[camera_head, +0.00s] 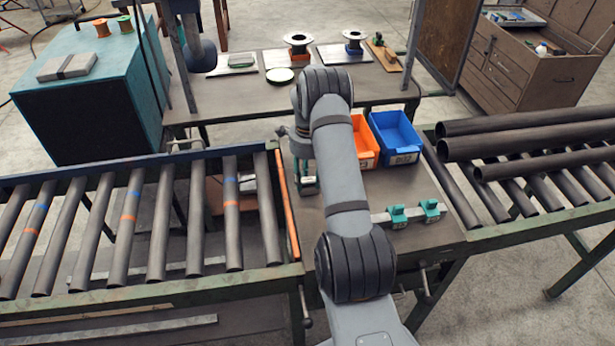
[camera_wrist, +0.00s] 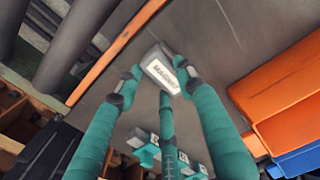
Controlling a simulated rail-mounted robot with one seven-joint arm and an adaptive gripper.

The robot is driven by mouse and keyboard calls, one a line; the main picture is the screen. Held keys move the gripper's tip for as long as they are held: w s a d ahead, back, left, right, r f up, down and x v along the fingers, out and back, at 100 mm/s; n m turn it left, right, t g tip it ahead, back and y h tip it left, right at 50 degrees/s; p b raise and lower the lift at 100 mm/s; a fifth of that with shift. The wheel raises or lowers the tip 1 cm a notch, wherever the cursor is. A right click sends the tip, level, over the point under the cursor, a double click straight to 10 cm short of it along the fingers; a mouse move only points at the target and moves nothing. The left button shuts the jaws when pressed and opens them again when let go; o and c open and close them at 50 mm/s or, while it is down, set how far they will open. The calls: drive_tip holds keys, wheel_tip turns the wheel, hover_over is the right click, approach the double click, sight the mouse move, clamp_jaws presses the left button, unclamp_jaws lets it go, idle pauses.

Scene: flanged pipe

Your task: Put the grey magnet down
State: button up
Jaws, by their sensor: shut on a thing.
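The grey magnet (camera_wrist: 150,52), a small block with a white label on one face, sits between the teal fingers of my gripper (camera_wrist: 160,82) in the wrist view. My gripper is shut on it. The grey worktable (camera_wrist: 215,40) lies behind the magnet; I cannot tell whether the magnet touches it. In the head view my gripper (camera_head: 306,182) is low over the left part of the worktable (camera_head: 425,178), beside the roller conveyor's end.
An orange bin (camera_head: 364,143) and a blue bin (camera_head: 396,138) stand at the table's back. A grey bar (camera_head: 379,218) with teal-topped pieces (camera_head: 397,213) lies at the front right. An orange strip (camera_head: 288,207) edges the left side. Pipes (camera_head: 540,123) rest on the right rollers.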

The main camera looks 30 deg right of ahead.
sight(307, 182)
drive_tip(key=shift+f+b, duration=0.2)
drive_tip(key=shift+b, duration=0.1)
drive_tip(key=o, duration=1.1)
drive_tip(key=shift+r, duration=0.1)
wheel_tip(307, 182, up, 12)
drive_tip(key=b, duration=0.1)
drive_tip(key=shift+r, duration=0.2)
drive_tip(key=shift+f, duration=0.1)
